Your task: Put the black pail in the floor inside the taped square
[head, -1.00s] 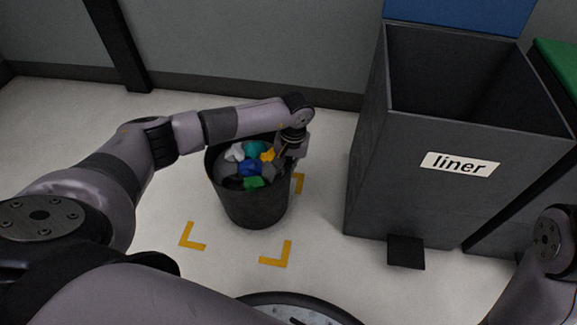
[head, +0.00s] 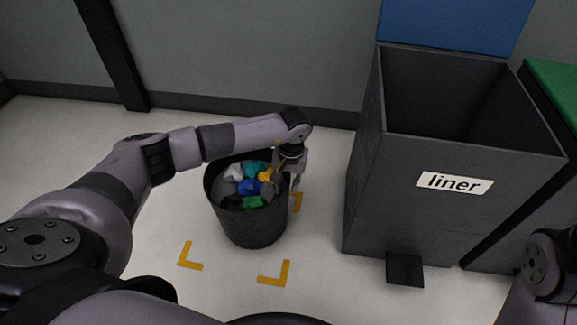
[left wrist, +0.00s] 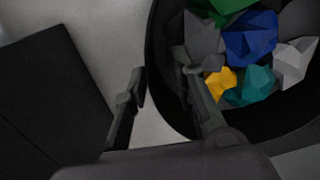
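The black pail (head: 250,226) stands upright on the floor, filled with crumpled pieces in several colours. Its base is between the visible yellow tape corners: front left (head: 189,257), front right (head: 276,274) and back right (head: 297,202). The back left corner is hidden behind the pail and my arm. My left gripper (head: 287,178) is at the pail's right rim. In the left wrist view the gripper (left wrist: 163,90) has its fingers apart, one inside the pail and one outside, with a gap between the outer finger and the rim (left wrist: 157,75). My right gripper is out of view.
A tall dark bin labelled "liner" (head: 375,185), with a blue lid (head: 455,25) raised, stands to the right, its pedal (head: 404,269) in front. A green-topped bin (head: 555,80) is farther right. A wall runs behind. Floor left of the pail is clear.

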